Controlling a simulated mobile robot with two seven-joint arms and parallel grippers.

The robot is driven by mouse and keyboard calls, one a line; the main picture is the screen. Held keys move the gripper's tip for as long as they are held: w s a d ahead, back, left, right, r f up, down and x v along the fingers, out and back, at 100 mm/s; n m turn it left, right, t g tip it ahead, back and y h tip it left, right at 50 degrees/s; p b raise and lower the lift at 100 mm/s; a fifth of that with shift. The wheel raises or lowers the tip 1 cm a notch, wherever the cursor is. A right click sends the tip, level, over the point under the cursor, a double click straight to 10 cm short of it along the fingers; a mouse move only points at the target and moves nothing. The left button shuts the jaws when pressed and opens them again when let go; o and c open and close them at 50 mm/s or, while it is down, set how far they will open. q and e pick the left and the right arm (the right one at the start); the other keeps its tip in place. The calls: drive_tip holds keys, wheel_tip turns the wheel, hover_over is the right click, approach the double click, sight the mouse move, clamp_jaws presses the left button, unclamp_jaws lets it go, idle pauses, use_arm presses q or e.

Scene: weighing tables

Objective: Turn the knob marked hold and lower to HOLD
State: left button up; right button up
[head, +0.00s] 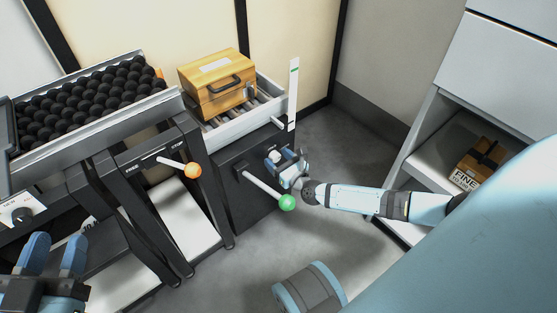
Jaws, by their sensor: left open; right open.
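My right gripper (281,160) is open at the front of the dark cabinet (228,181), just above the green-ended lever. Its fingers are at a small pale patch on the cabinet front and partly hide it; I cannot tell whether a knob is between them or touched. A black knob (20,214) on a white marked plate shows at the left edge; its marks are too small to read surely. My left gripper (54,252) is open and empty at the lower left, below that knob. I cannot read HOLD on anything.
A lever with a green ball (287,202) sticks out below my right gripper. A lever with an orange ball (193,170) is left of it. A wooden case (217,84) stands on rollers above the cabinet. Black balls fill a tray (97,137). Open shelving (425,160) stands right.

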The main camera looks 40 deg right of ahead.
drive_tip(key=c, duration=0.9)
